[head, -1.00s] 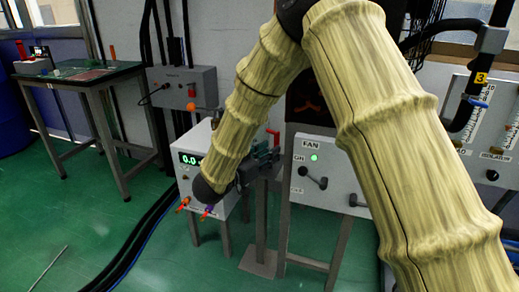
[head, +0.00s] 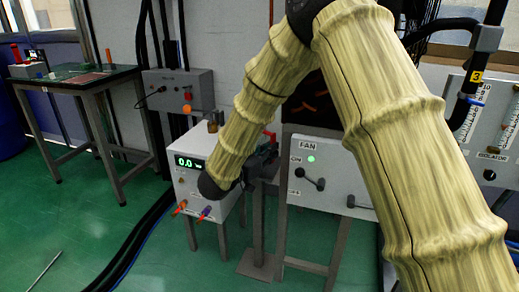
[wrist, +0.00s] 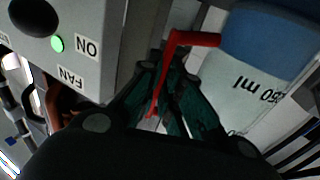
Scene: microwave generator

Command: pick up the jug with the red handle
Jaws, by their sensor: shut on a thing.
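The jug (wrist: 250,80) shows at the right of the wrist view, pale with a blue band and "ml" lettering, turned on its side in this picture. Its red handle (wrist: 192,39) reaches to the left and down between my fingers. My gripper (wrist: 168,85) is shut on that handle. In the head view my gripper (head: 262,165) is beside the white box with the green display, left of the FAN panel. A bit of the red handle (head: 269,135) shows above it there. The jug body is mostly hidden in the head view.
The white display box (head: 190,185) stands close left of my gripper, with a small brass-coloured part (head: 213,122) on top. The FAN panel (head: 325,170) is close on the right. A bench (head: 75,80) stands at far left. Green floor in front is mostly clear.

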